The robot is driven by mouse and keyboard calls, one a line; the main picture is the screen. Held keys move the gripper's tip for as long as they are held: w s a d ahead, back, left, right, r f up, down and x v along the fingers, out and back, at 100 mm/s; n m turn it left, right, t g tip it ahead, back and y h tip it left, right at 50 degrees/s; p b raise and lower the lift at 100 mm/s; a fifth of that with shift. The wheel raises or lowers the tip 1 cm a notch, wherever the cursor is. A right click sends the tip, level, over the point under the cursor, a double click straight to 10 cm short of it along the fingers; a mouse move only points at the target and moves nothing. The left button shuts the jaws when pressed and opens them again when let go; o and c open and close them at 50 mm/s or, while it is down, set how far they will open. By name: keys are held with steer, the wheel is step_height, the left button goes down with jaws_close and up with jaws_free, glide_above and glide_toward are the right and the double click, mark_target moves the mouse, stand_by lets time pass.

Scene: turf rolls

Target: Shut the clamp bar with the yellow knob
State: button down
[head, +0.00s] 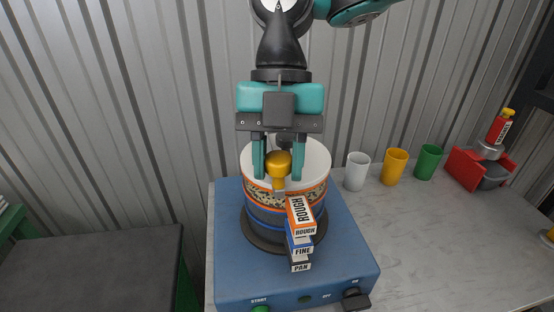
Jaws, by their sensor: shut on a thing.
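The yellow knob (278,162) is at the front of the white lid (316,160) on a stack of round sieves. My gripper (278,174) comes down from above, with one teal finger on each side of the knob, shut on it. The clamp bar is mostly hidden behind the knob and my gripper, so its angle and whether it is latched cannot be told. The stack stands on a blue shaker base (350,250). Labelled tabs, ROUGH (300,215), FINE (300,245) and PAN (300,264), stick out at its front.
A white cup (356,171), a yellow cup (394,167) and a green cup (428,161) stand on the grey worktop right of the base. A red device (465,170) is farther right. A dark-topped table (100,265) is at left. Corrugated wall stands close behind.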

steer(key=shift+d, duration=0.15)
steer(key=c, duration=0.8)
jaws_free()
steer(key=shift+d, duration=0.1)
steer(key=shift+o, duration=0.2)
steer(key=shift+w+r, duration=0.1)
steer(key=shift+r, duration=0.2)
steer(key=a+p+v, duration=0.1)
steer(key=p+v, duration=1.3)
steer(key=v, duration=0.2)
steer(key=shift+d+r+p, duration=0.4)
steer(key=shift+r, duration=0.05)
